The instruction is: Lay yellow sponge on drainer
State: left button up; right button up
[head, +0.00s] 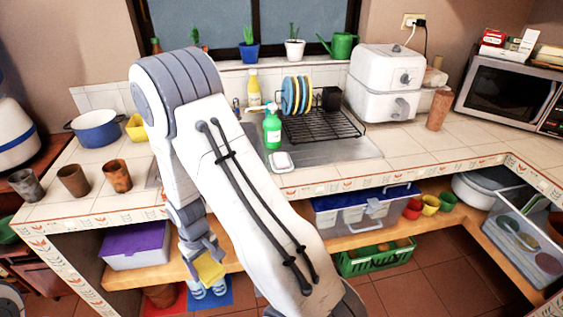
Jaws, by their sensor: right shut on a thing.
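My right arm crosses the middle of the view and bends down at the left. My right gripper (205,256) is shut on the yellow sponge (210,271). It holds the sponge low, in front of the shelf under the counter. The drainer (325,127) is a black wire rack on the counter by the sink, to the right of my arm. Several blue and yellow plates stand upright in its back left part, with a black holder beside them. Its front right part looks bare. My left gripper is not in view.
A green bottle (272,127) and a white dish (281,161) stand in front of the drainer. A white appliance (386,82) is to its right. Brown cups (73,180) stand on the left counter. The tiled counter edge (400,177) lies above the shelf. The right counter is mostly clear.

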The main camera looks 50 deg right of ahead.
aim_at(344, 154)
jog(key=u, duration=1)
jog(key=i, duration=0.65)
jog(key=z, duration=2.25)
